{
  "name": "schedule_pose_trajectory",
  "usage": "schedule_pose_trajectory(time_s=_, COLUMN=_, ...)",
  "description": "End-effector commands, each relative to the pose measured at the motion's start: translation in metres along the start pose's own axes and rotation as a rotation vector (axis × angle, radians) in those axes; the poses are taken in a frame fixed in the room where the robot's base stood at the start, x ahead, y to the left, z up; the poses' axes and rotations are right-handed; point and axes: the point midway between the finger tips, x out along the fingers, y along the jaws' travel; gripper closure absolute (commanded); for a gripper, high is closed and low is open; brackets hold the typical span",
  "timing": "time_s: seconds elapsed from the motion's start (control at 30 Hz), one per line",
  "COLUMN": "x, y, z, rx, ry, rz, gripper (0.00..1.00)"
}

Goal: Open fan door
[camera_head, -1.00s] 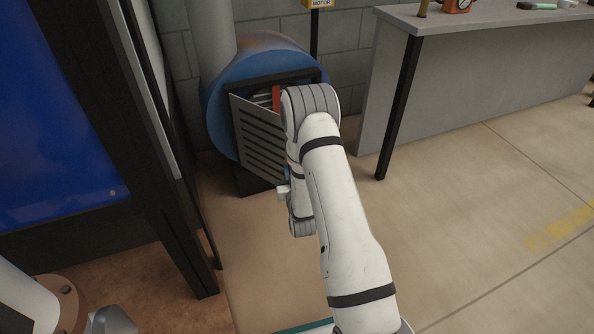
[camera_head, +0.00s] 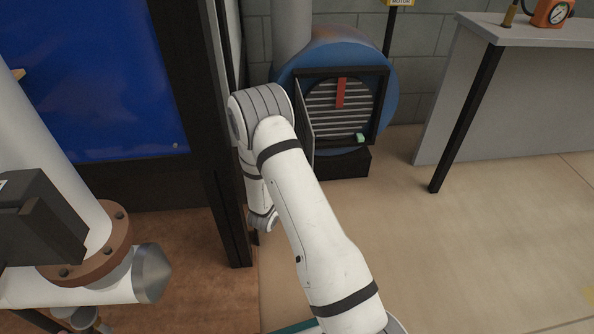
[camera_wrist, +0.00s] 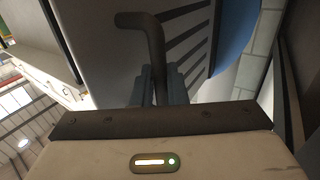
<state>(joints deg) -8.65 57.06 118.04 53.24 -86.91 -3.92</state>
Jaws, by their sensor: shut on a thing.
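The fan (camera_head: 391,95) is a blue round housing with a black square frame (camera_head: 349,72). Its fan door (camera_head: 305,117) stands swung out at the left side of the frame, seen nearly edge-on and partly behind my arm. The frame's opening shows a slatted interior with a red strip (camera_head: 340,92) and a small green piece (camera_head: 360,138). In the wrist view, the slatted door panel (camera_wrist: 105,75) fills the middle. My gripper (camera_wrist: 160,84) is shut on the dark bent door handle (camera_wrist: 153,35). In the head view, my arm hides the gripper's fingers.
A dark post (camera_head: 222,190) and blue panel (camera_head: 90,70) stand close to the left of my arm. White pipework (camera_head: 75,215) is at lower left. A grey bench (camera_head: 535,32) with an orange gauge (camera_head: 553,12) is at right. Floor before the fan is clear.

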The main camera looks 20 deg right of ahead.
Motion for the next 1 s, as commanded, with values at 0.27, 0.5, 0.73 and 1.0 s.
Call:
schedule_pose_trajectory(time_s=0.27, x=0.0076, y=0.0026, z=-0.0039, rx=0.007, ry=0.008, rz=0.011, gripper=1.0)
schedule_pose_trajectory(time_s=0.5, x=0.0093, y=0.0045, z=-0.0042, rx=0.008, ry=0.009, rz=0.015, gripper=0.83)
schedule_pose_trajectory(time_s=0.73, x=0.0083, y=0.0062, z=-0.0024, rx=0.005, ry=0.005, rz=0.017, gripper=0.7)
schedule_pose_trajectory(time_s=1.0, x=0.0001, y=0.0059, z=-0.0023, rx=0.003, ry=0.002, rz=0.016, gripper=0.7)
